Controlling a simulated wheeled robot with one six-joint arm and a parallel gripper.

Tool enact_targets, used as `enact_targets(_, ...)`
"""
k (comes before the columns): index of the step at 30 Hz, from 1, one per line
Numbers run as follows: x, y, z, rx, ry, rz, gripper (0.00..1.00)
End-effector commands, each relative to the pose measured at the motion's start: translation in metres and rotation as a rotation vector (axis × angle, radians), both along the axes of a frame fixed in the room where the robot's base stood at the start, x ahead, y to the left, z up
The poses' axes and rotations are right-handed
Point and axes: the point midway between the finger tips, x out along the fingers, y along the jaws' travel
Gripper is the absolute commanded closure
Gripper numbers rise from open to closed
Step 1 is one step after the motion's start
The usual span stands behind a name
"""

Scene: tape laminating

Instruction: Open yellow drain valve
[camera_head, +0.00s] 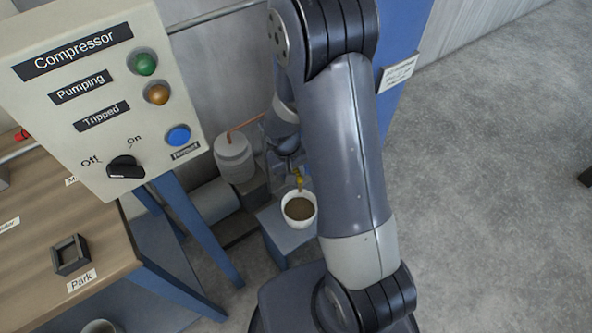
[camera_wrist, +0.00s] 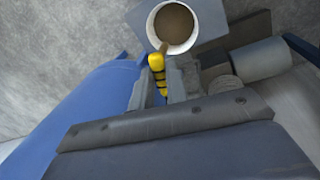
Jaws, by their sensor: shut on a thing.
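The yellow drain valve (camera_wrist: 156,64) has a bright yellow handle, which sits between the fingers of my gripper (camera_wrist: 162,88) in the wrist view. The gripper is shut on it. In the head view the valve (camera_head: 299,183) shows as a small yellow piece just above a white cup (camera_head: 315,211). The cup holds brown liquid, and a thin brown streak runs from the valve to the cup in the wrist view. My arm hides most of the gripper and the pipework behind it in the head view.
The cup stands on a grey-blue stand (camera_head: 284,238). A white tank (camera_head: 234,157) with a copper pipe is left of it. The compressor panel (camera_head: 60,130) has lamps and a knob turned towards Off. A wooden bench (camera_head: 110,245) is at left. Open floor (camera_head: 490,200) lies right.

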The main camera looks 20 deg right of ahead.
Motion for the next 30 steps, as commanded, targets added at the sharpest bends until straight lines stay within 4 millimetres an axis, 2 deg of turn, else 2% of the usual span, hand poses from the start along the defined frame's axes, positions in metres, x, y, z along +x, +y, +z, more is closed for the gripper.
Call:
enact_targets(5, 0.000, -0.001, 0.000, 0.000, -0.001, 0.017, 1.00)
enact_targets(15, 0.002, -0.012, 0.000, -0.001, -0.001, 0.214, 1.00)
enact_targets(25, 0.002, -0.012, 0.001, -0.001, -0.002, 0.234, 1.00)
enact_targets(26, 0.002, -0.012, 0.001, -0.001, -0.002, 0.234, 0.84)
enact_targets(30, 0.002, -0.012, 0.000, -0.001, -0.002, 0.232, 0.72)
